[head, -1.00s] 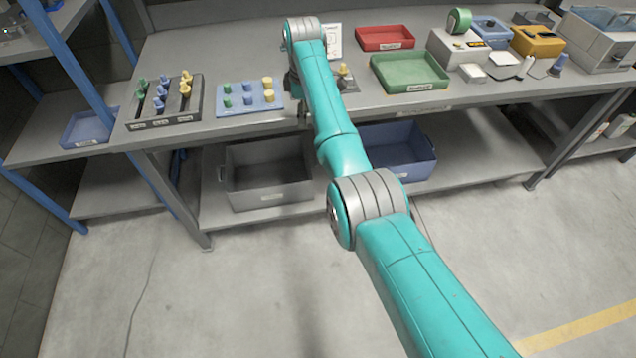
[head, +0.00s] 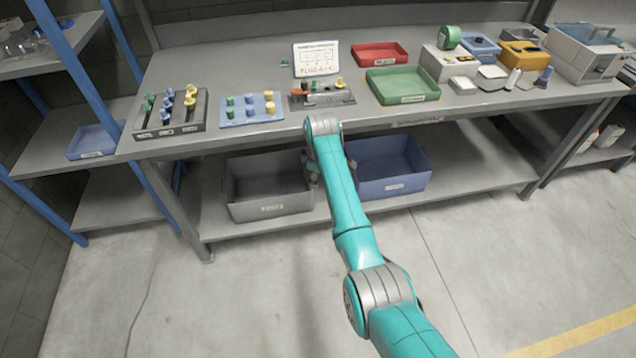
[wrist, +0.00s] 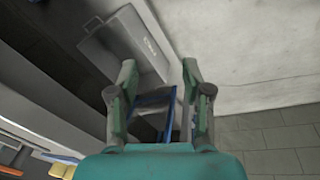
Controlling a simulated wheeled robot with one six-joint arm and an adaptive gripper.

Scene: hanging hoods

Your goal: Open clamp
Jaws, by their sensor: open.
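A grey fixture (head: 322,97) near the front of the bench carries small red parts and a yellow knob; it looks like the clamp, but its parts are too small to tell whether it is open or shut. A white card with printed markings (head: 316,59) stands upright behind it. My gripper (wrist: 159,80) is open and empty in the wrist view, its two fingers well apart. In the head view it is mostly hidden by my arm, in front of the bench edge and below the fixture. The fixture does not show clearly in the wrist view.
A blue plate with pegs (head: 251,109) and a dark peg rack (head: 171,115) stand left of the fixture. Green (head: 402,86) and red (head: 380,55) trays stand right. A grey bin (head: 268,187) and a blue bin (head: 392,170) sit on the lower shelf.

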